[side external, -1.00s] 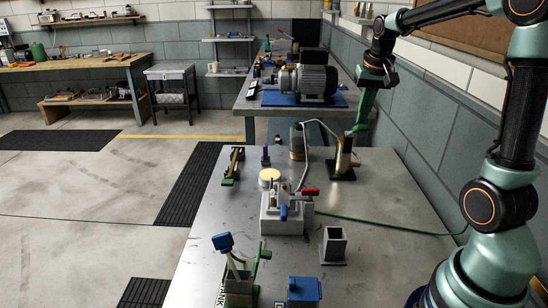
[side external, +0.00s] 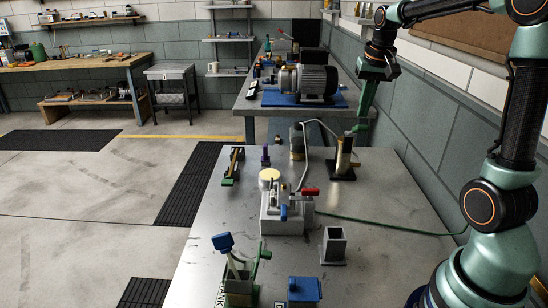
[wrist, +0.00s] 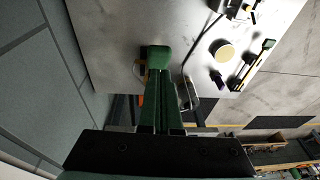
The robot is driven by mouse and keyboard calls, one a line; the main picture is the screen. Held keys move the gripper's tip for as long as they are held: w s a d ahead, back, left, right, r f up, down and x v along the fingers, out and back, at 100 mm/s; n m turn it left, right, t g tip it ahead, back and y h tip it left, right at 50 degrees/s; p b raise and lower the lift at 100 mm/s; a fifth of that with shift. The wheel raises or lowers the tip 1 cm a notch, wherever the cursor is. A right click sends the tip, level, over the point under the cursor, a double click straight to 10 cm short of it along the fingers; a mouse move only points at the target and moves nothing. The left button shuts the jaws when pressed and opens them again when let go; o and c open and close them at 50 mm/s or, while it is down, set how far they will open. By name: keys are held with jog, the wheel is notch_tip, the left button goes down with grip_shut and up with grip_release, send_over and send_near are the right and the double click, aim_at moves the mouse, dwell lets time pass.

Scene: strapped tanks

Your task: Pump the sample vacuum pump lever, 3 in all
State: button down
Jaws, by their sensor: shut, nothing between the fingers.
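My gripper (side external: 357,130) is shut and empty; its green fingers also fill the middle of the wrist view (wrist: 158,60). In the side view it hangs at the top of a brass cylinder (side external: 343,156) on a dark base; I cannot tell whether it touches it. No part is plainly marked as the sample vacuum pump. A tilted lever with a blue end (side external: 223,242) rises from a green fixture (side external: 238,288) at the front left. A grey device (side external: 285,213) with a red handle (side external: 310,191) and an upright blue part stands mid-bench, well away from my gripper.
A grey open-topped box (side external: 333,245) and a blue box (side external: 304,290) stand near the front. A pale round disc (side external: 269,174) is behind the grey device. A hose arches near the brass cylinder; a green hose runs right. The bench's right side is mostly clear.

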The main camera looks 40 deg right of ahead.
jog(key=s+a+r, duration=0.3)
jog(key=shift+s+a, duration=0.3)
jog(key=shift+a, duration=0.05)
jog(key=shift+r, duration=0.1)
dwell(0.6)
jog(key=s+a+f+n+t, duration=0.1)
jog(key=a+n, duration=0.2)
jog(key=a, duration=0.2)
jog(key=s+a+f+n+t, duration=0.1)
jog(key=s+a+f+n, duration=0.1)
jog(key=a, duration=0.4)
jog(key=s+a+f+n+t+y, duration=0.1)
jog(key=a+n, duration=0.3)
jog(key=a, duration=0.2)
jog(key=shift+s+a+f+t, duration=0.25)
jog(key=shift+s+f+t, duration=0.05)
jog(key=shift+f, duration=0.05)
